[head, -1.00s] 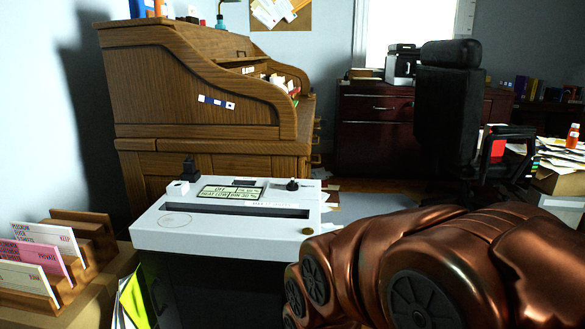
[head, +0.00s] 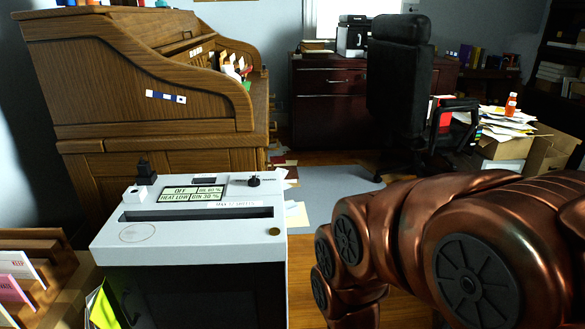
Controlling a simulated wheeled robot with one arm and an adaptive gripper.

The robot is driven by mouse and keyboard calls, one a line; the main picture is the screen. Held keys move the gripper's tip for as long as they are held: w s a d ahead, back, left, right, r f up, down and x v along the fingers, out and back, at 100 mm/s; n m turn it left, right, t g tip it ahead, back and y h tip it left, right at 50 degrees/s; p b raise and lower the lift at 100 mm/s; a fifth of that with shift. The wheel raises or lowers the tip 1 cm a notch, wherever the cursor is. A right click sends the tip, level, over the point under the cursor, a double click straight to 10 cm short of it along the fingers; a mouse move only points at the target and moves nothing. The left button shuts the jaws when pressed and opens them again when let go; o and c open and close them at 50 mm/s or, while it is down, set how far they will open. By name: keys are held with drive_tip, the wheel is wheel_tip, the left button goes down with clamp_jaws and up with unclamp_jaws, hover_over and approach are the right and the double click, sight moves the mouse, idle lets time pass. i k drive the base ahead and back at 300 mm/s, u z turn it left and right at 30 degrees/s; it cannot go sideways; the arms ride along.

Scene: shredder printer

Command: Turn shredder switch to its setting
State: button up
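The shredder (head: 108,238) stands in front of me, left of centre, with a white top and a dark body. Its display (head: 193,192) reads "OFF" and "HEAT LOW". A small black knob (head: 254,181) sits on the top at the back right, and a black piece (head: 146,169) stands on a white block at the back left. I cannot tell which of these is the switch. The dark paper slot (head: 195,214) runs across the top. My copper-coloured arm fills the lower right; my gripper is not in view.
A wooden roll-top desk (head: 150,85) stands behind the shredder. A wooden letter rack (head: 40,258) is at the left. A black office chair (head: 398,75) and a cardboard box (head: 552,150) are at the right. Floor shows between the shredder and the chair.

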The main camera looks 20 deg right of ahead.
sight(254, 182)
drive_tip(key=z, duration=0.15)
drive_tip(key=i, duration=0.5)
drive_tip(key=u, duration=1)
